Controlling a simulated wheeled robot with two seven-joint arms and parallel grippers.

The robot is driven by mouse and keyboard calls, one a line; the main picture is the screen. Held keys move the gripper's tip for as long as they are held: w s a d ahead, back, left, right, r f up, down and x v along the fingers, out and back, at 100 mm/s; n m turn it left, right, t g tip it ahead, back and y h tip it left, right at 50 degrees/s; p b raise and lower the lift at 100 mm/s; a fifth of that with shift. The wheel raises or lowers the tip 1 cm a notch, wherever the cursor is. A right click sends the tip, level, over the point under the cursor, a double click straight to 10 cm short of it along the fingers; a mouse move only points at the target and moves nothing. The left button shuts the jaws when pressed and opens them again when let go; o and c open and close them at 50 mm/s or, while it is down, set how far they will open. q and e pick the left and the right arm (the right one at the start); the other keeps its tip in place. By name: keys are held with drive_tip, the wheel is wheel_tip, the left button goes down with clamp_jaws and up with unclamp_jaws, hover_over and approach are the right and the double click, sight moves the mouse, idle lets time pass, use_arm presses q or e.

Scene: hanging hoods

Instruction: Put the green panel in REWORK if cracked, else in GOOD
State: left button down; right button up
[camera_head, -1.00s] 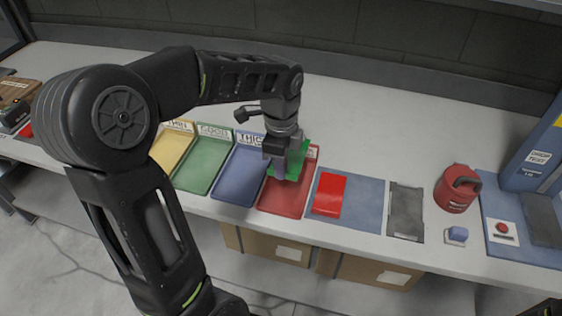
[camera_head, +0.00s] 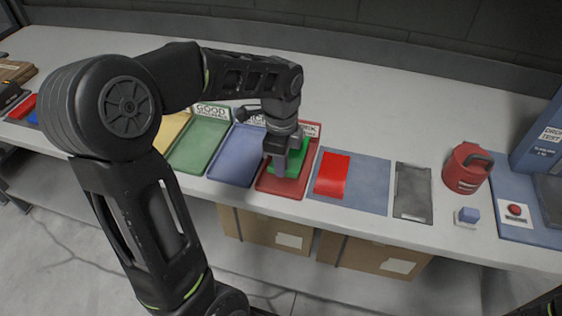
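The green panel (camera_head: 296,158) is at my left gripper (camera_head: 281,169), over the back part of the red tray (camera_head: 284,190). The gripper points down and its fingers appear shut on the panel, covering part of it. I cannot tell whether the panel touches the tray floor, and no crack can be made out. The red tray's label is partly hidden and ends in "RK". The green tray labelled GOOD (camera_head: 200,147) is empty, two trays to the left. My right gripper is not in view.
An empty blue tray (camera_head: 236,158) lies between the green and red trays; a yellow tray (camera_head: 173,128) is further left. Right of the red tray are a red panel (camera_head: 332,174) on a blue mat (camera_head: 368,185), a dark plate (camera_head: 412,193) and a red canister (camera_head: 466,169).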

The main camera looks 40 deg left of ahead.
use_arm(q)
drive_tip(key=shift+f+b, duration=0.75)
drive_tip(key=shift+f, duration=0.8)
drive_tip(key=shift+a, duration=0.15)
drive_tip(key=shift+f+b, duration=0.35)
drive_tip(key=shift+f, duration=0.3)
drive_tip(key=c, duration=1.6)
unclamp_jaws()
drive_tip(key=shift+o, duration=0.2)
drive_tip(key=shift+r, duration=0.15)
drive_tip(key=shift+r, duration=3.8)
